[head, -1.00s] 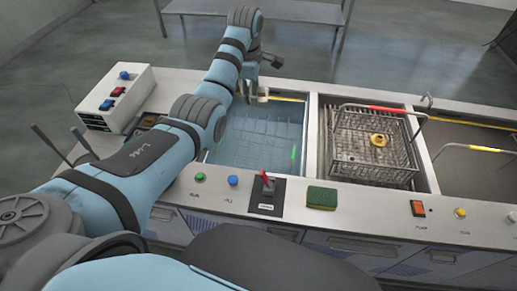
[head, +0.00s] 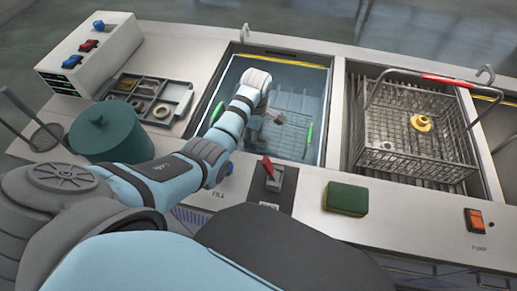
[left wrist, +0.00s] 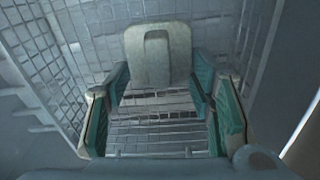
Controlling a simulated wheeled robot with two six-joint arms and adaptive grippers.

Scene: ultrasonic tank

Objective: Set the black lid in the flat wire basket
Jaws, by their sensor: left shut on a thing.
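My left gripper (head: 272,119) reaches down into the water-filled tank (head: 322,100), with its tip partly hidden by my arm. In the left wrist view my gripper (left wrist: 160,76) has its two teal-padded fingers apart, with a pale grey, rounded flat piece (left wrist: 155,55) bearing a raised bar between their tips. Its colour is not black here; I cannot tell for sure that it is the lid. Wire mesh (left wrist: 160,125) shows below and around the fingers, like the floor and walls of a basket in the tank. My right gripper is not in view.
A deep wire basket (head: 412,160) with a red-gripped handle and a yellow ring (head: 421,122) stands in the basin to the right. A green sponge (head: 346,198) and a red lever (head: 268,166) are on the front ledge. A teal pot (head: 110,135) and a parts tray (head: 187,103) stand left.

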